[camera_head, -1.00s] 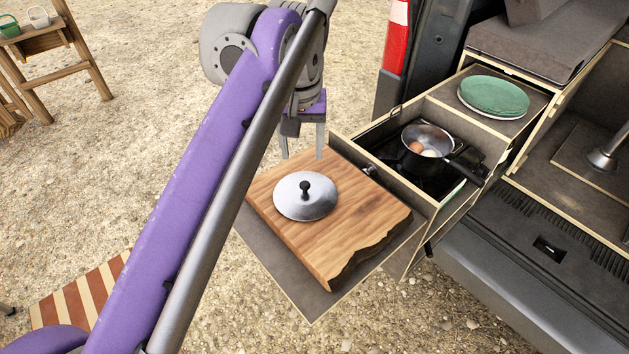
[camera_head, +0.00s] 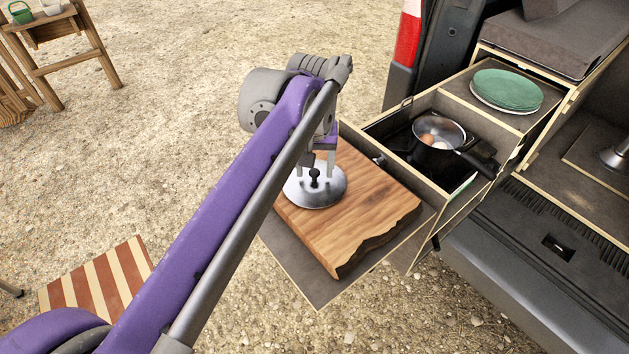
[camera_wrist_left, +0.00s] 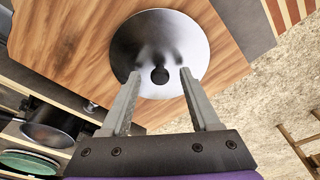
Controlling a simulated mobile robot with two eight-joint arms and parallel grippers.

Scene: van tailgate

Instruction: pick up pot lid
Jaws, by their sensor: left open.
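The pot lid (camera_head: 318,195) is a round silver disc with a black knob on top. It lies on the wooden cutting board (camera_head: 365,215). My left gripper (camera_head: 316,172) is open above the lid, with its fingers on either side of the knob in the head view. In the left wrist view the lid (camera_wrist_left: 185,40) is ahead of the open fingers (camera_wrist_left: 157,75), with the knob (camera_wrist_left: 159,76) between the fingertips. I cannot tell whether the fingers touch the lid. My right gripper is not in view.
A pot (camera_head: 440,132) with eggs in it stands on the stove in the drawer right of the board. Green and white plates (camera_head: 507,90) lie behind it. The drawer wall (camera_head: 395,170) rises beside the board. Open gravel lies to the left.

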